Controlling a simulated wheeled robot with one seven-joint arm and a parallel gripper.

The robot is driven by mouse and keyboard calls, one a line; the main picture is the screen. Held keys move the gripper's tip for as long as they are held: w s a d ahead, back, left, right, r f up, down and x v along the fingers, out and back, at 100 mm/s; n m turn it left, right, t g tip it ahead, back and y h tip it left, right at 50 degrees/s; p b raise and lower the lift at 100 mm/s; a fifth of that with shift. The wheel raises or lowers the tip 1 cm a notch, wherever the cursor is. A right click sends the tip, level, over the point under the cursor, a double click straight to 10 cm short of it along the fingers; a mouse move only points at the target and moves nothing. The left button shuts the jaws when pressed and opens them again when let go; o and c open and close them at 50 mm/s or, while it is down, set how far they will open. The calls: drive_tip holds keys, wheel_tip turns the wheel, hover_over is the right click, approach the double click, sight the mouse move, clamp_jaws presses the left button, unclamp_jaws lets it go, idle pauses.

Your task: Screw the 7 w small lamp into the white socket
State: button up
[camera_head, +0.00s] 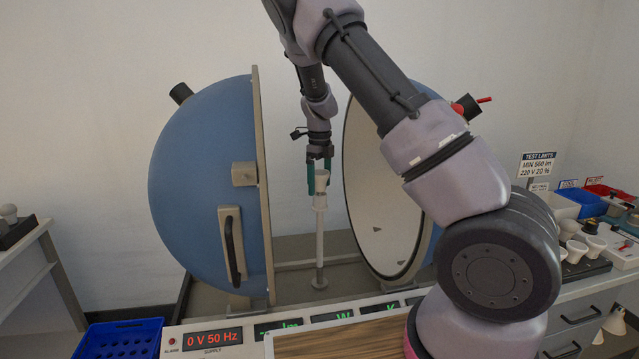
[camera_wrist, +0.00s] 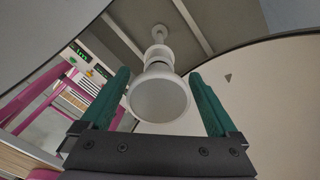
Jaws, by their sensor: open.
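A white lamp (camera_head: 321,180) with a wide round face stands upright on the white socket at the top of a thin post (camera_head: 320,240) between the sphere halves. It also shows in the wrist view (camera_wrist: 159,100), face toward the camera, with the white socket (camera_wrist: 158,54) behind it. I cannot read its wattage, nor tell how deep its base sits. My gripper (camera_head: 319,184) points down over the lamp, open, its teal fingers on either side. In the wrist view the fingers (camera_wrist: 160,76) flank the lamp with small gaps.
The blue sphere half (camera_head: 205,190) stands left and the open pale half (camera_head: 375,195) right, close to my arm. The supply display (camera_head: 213,339) reads 0 V 50 Hz. A blue basket (camera_head: 118,340) is front left. Lamps (camera_head: 577,250) and bins (camera_head: 583,203) stand on the right bench.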

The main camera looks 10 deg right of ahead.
drive_tip(key=n, duration=0.3)
drive_tip(key=shift+r, duration=0.1)
idle(0.3)
drive_tip(key=c, duration=1.2)
drive_tip(key=m, duration=0.5)
drive_tip(key=shift+c, duration=0.2)
drive_tip(key=m, duration=0.5)
drive_tip(key=shift+d+m, duration=0.1)
drive_tip(key=shift+m, duration=0.2)
drive_tip(key=m, duration=0.5)
drive_tip(key=shift+m, duration=0.3)
drive_tip(key=m, duration=0.6)
drive_tip(key=shift+d, duration=0.15)
